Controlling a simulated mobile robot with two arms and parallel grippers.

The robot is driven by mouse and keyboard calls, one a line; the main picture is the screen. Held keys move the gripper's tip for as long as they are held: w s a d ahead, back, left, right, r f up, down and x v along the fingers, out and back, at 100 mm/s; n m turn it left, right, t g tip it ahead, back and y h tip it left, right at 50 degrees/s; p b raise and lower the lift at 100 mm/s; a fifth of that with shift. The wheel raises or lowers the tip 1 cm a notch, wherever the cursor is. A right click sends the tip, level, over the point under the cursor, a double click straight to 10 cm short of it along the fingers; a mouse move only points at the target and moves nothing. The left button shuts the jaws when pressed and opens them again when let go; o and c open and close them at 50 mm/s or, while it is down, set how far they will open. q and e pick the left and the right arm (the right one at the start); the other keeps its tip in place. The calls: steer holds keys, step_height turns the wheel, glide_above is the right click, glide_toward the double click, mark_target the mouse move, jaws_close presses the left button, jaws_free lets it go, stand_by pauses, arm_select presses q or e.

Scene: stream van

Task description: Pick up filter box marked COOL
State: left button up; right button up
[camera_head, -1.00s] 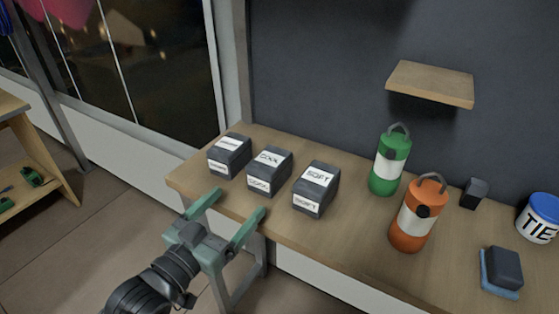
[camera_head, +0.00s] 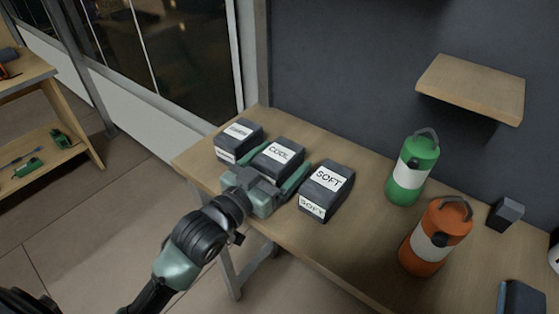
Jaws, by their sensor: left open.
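The filter box marked COOL (camera_head: 279,154) is a dark grey box with a white label on top. It stands in the middle of a row of three on the wooden bench. My left gripper (camera_head: 282,174) is at this box, open, with one green finger along its right side. The gripper body covers the box's front label. My right gripper is not in view.
A box marked SOFT (camera_head: 328,184) stands close on the right, and another labelled box (camera_head: 240,137) close on the left. Green (camera_head: 411,172) and orange (camera_head: 436,240) canisters stand further right. A small shelf (camera_head: 471,88) juts from the wall above.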

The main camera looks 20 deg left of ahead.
arm_select(q)
steer(key=shift+w+d, duration=0.2)
steer(key=shift+w, duration=0.65)
steer(key=shift+c, duration=0.9)
steer(key=c, duration=1.5)
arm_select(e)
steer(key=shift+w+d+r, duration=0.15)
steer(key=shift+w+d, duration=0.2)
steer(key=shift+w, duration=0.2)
arm_select(q)
steer(key=shift+r, duration=0.1)
